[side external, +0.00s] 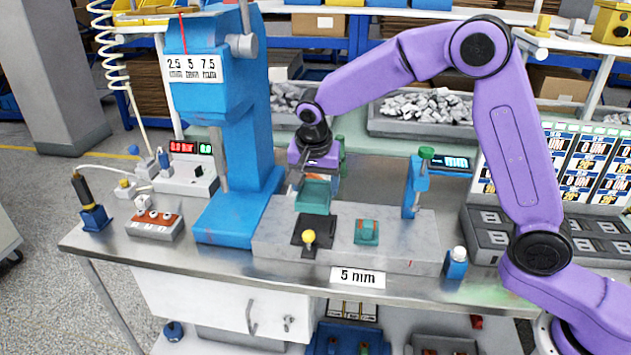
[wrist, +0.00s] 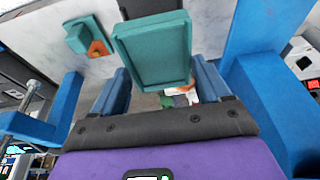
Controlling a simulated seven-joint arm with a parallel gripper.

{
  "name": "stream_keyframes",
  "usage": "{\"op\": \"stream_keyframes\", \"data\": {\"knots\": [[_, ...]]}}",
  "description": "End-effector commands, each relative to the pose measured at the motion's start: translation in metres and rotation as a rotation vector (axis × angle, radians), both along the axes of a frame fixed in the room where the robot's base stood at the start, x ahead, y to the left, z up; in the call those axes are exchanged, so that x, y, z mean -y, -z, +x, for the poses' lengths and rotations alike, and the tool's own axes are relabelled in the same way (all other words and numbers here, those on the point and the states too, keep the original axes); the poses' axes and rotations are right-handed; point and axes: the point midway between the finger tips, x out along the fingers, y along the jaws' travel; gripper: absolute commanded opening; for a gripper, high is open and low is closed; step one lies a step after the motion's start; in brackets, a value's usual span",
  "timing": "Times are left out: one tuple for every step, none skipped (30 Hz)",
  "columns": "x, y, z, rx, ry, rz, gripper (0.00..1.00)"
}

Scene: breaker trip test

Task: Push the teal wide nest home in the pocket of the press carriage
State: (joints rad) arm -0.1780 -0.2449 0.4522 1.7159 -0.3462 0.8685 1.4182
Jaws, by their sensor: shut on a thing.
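The teal wide nest (side external: 314,197) is a shallow rectangular tray with a raised rim. My gripper (side external: 317,174) is shut on it and holds it above the grey slab, just behind the black press carriage (side external: 302,240). In the wrist view the nest (wrist: 155,48) sits between the blue fingers, with its open face toward the camera. The dark carriage (wrist: 147,7) shows past its far edge. The carriage has a yellow knob at its front. Its pocket cannot be made out clearly; the nest partly covers the carriage in both views.
A smaller teal nest with an orange part (side external: 367,232) lies on the slab (side external: 412,250) to the right. The blue press column (side external: 245,130) stands close on the left. A blue post with a green knob (side external: 417,185) stands at the right. A "5 mm" card (side external: 357,278) is in front.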

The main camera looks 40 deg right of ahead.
Motion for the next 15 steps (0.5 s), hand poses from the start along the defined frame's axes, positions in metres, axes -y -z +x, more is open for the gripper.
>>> {"op": "stream_keyframes", "data": {"knots": [[0.000, 0.002, 0.000, -0.001, -0.001, -0.001, 0.34], [0.000, 0.004, 0.000, -0.001, -0.001, -0.001, 0.34], [0.000, 0.006, 0.000, -0.002, 0.000, -0.002, 0.34], [0.000, 0.009, 0.000, -0.001, -0.001, -0.001, 0.34], [0.000, 0.011, 0.000, -0.001, -0.001, -0.001, 0.34], [0.000, 0.014, 0.000, -0.001, -0.001, -0.001, 0.34], [0.000, 0.016, 0.000, -0.002, 0.000, -0.002, 0.34], [0.000, 0.019, 0.000, -0.001, -0.001, -0.001, 0.34], [0.000, 0.023, 0.000, -0.001, -0.001, -0.001, 0.34], [0.000, 0.025, 0.000, -0.002, 0.000, -0.001, 0.34], [0.000, 0.028, 0.000, -0.002, -0.001, -0.001, 0.34], [0.000, 0.031, 0.000, -0.001, -0.002, -0.001, 0.34], [0.000, 0.034, 0.000, -0.001, -0.002, -0.001, 0.34], [0.000, 0.036, 0.000, -0.001, -0.002, -0.001, 0.34], [0.000, 0.039, 0.000, -0.001, -0.001, -0.001, 0.34]]}}
